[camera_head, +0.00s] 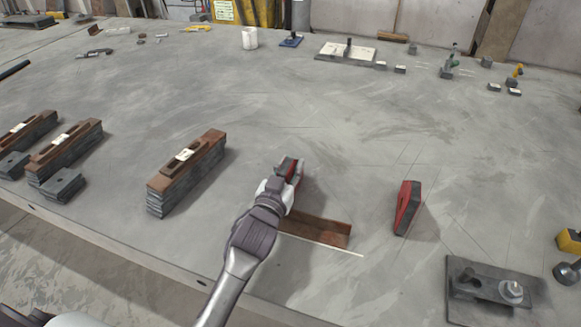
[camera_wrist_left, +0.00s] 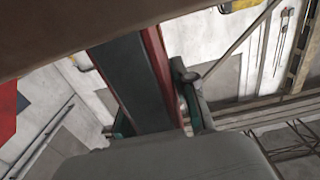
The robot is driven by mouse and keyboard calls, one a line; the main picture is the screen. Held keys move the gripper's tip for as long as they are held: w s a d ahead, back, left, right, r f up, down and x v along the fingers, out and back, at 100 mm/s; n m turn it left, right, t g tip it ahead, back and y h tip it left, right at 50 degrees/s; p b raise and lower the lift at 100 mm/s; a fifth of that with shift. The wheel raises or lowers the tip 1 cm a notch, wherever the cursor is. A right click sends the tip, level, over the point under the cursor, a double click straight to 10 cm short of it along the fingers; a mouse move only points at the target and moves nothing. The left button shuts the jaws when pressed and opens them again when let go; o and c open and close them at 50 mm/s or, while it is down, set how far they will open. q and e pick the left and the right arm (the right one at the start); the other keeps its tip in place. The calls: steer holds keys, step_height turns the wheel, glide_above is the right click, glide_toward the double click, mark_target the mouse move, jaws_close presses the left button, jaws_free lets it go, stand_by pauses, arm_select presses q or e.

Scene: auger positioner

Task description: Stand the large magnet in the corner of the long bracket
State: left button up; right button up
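My left gripper (camera_head: 287,178) is shut on a red-edged, dark grey magnet (camera_head: 289,167), just beyond the left end of the long bracket. In the left wrist view the magnet (camera_wrist_left: 138,80) lies between the finger pads. The long bracket (camera_head: 325,232) is a rusty brown angle lying on the table; my gripper and wrist hide its left end. Whether the held magnet touches the bracket is unclear. A second red and dark magnet (camera_head: 407,208) stands alone to the right of the bracket. My right gripper is not in view.
The grey table (camera_head: 370,130) is clear around the bracket and beyond it. A brown-topped stack of plates (camera_head: 187,172) stands to the left. A dark plate with a bolt (camera_head: 490,290) is at the front right. A pale line (camera_head: 320,245) runs along the bracket's near side.

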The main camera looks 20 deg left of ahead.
arm_select(q)
steer(key=shift+o, duration=1.2)
steer(key=shift+r, duration=0.1)
steer(key=shift+o, duration=0.4)
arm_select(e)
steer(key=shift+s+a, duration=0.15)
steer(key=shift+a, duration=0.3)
arm_select(q)
steer(key=shift+s, duration=0.1)
steer(key=s, duration=1.2)
steer(key=shift+a+b, duration=0.2)
steer(key=shift+b, duration=0.1)
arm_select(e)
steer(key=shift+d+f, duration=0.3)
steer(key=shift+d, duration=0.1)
